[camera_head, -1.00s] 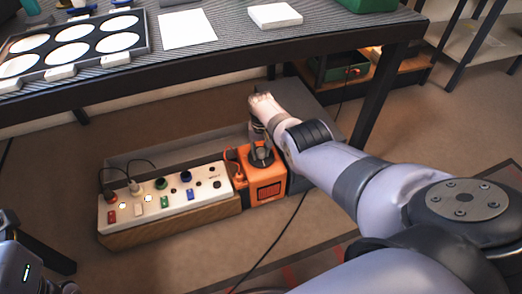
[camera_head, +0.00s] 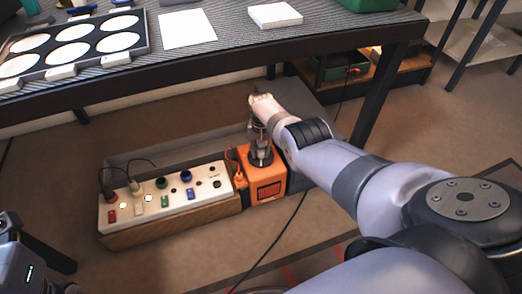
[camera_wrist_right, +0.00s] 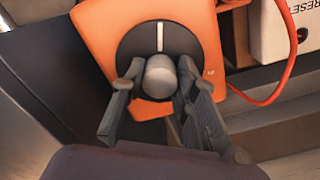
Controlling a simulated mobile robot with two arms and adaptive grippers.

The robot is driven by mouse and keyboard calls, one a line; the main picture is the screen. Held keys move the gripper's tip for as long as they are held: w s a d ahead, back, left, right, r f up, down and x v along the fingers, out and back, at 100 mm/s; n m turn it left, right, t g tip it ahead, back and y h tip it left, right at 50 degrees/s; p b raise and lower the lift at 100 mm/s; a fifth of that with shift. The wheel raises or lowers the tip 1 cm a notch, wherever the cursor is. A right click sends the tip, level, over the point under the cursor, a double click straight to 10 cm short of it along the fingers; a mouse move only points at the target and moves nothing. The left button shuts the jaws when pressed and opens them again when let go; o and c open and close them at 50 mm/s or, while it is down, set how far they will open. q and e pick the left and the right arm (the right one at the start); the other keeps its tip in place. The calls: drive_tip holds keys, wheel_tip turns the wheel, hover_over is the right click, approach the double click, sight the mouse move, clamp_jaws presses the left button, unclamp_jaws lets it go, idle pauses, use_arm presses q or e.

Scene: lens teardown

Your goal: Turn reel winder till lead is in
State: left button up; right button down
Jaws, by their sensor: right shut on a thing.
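The reel winder is an orange box (camera_head: 266,187) on the floor under the table, with a black round dial on its top. In the right wrist view the dial (camera_wrist_right: 185,40) carries a white line pointing up the picture and a grey knob (camera_wrist_right: 160,78) at its middle. My right gripper (camera_head: 261,150) reaches down onto the knob, and its two fingers stand on either side of it, shut on it. A red-orange lead (camera_wrist_right: 287,62) loops beside the box in the wrist view. How much lead is out cannot be told.
A white panel with switches and coloured sockets (camera_head: 165,200) adjoins the box on its left. A black cable (camera_head: 277,238) crosses the floor. The table edge (camera_head: 200,75) and its leg (camera_head: 375,100) stand behind and to the right of my right arm.

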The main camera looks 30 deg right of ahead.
sight(261, 150)
drive_tip(key=c, duration=1.2)
unclamp_jaws()
drive_tip(key=shift+c, duration=0.2)
drive_tip(key=shift+w+r, duration=0.15)
drive_tip(key=shift+r, duration=0.75)
wheel_tip(261, 150, up, 10)
drive_tip(key=shift+r, duration=0.1)
